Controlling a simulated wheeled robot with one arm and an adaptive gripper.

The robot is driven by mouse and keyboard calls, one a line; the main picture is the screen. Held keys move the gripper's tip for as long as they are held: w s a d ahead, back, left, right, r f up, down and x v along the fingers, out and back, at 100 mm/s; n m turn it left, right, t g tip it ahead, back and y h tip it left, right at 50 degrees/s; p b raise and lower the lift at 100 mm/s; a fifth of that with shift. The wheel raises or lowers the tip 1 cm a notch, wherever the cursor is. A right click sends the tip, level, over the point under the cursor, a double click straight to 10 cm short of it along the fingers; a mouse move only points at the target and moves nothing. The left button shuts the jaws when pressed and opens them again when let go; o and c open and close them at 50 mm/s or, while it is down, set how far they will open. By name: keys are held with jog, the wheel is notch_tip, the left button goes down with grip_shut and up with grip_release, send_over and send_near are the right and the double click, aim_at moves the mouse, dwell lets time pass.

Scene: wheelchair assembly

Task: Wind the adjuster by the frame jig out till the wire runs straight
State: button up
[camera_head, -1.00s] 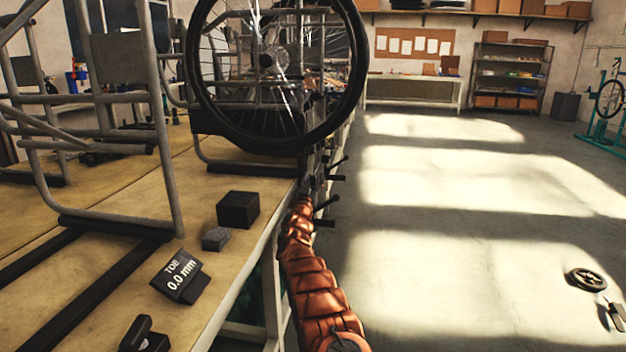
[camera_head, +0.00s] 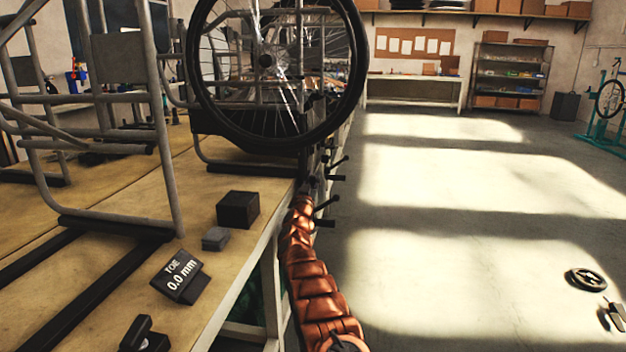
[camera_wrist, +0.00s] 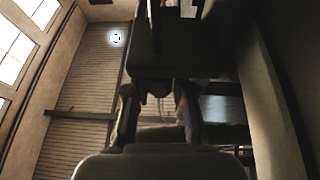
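The jig, a grey tube frame (camera_head: 172,150) with dark rails on the wooden bench, stands at the left in the head view. A spoked wheel (camera_head: 268,145) is mounted beyond it. Black lever handles (camera_head: 328,204) stick out from the bench edge; I cannot tell which part is the adjuster. No wire can be made out.
A readout block (camera_head: 181,277) reading "TOE 0.0 mm", a black cube (camera_head: 238,210) and a small grey block (camera_head: 215,238) sit on the bench near its edge.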

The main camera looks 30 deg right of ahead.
grip_shut()
